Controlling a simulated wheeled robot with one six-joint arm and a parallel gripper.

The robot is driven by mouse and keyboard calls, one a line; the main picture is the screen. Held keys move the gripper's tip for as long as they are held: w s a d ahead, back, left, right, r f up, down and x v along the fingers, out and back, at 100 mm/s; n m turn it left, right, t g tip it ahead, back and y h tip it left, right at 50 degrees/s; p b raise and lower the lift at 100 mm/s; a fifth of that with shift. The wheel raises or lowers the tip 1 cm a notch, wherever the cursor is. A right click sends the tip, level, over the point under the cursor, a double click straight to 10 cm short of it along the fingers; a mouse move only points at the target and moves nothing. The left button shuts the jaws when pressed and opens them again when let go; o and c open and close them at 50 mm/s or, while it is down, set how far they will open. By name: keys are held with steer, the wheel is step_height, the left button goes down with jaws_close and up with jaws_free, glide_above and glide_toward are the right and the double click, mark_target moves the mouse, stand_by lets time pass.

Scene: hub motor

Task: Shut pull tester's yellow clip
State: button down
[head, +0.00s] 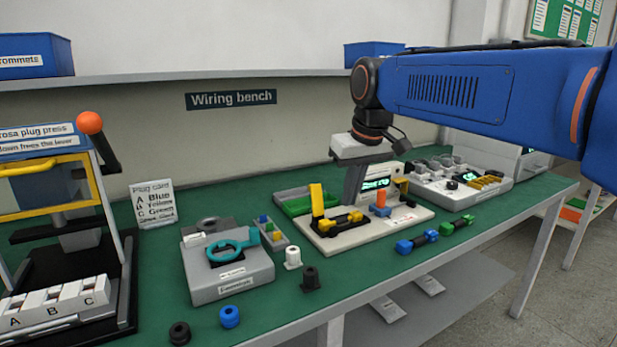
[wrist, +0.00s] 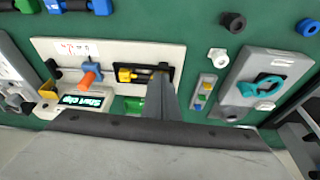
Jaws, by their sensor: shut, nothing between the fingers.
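The pull tester (head: 413,215) is a pale base plate on the green bench; it also shows in the wrist view (wrist: 108,50). Its yellow clip (head: 317,200) stands upright, raised, at the left end in the head view. A yellow and black plug piece (head: 343,221) lies in the holder beside the clip, and shows in the wrist view (wrist: 127,75). The lit display (wrist: 82,101) seems to read "Shut clip". An orange lever (head: 381,201) stands near it. My gripper (head: 352,204) is shut and empty, pointing down just right of the clip. In the wrist view my fingers (wrist: 162,82) hide the clip.
A grey fixture with a teal ring (head: 229,270) and a small parts tray (head: 270,234) stand to the left. Blue (head: 404,246) and green (head: 446,228) connectors lie in front. A white instrument (head: 480,193) stands at the right.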

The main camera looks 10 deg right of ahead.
steer(key=w+a+r+n+g, duration=0.1)
steer(key=w+a+r, duration=0.25)
steer(key=w, duration=0.55)
steer(key=w+a+r+n, duration=0.15)
steer(key=w+r, duration=0.25)
steer(key=w, duration=0.5)
glide_above(315, 200)
steer(key=w, duration=0.5)
steer(key=s+x, duration=0.2)
steer(key=x, duration=0.7)
steer(key=shift+s+f, duration=0.2)
steer(key=shift+f, duration=0.05)
steer(key=shift+r+m+y, duration=0.1)
steer(key=shift+m+y, duration=0.15)
steer(key=shift+y, duration=0.05)
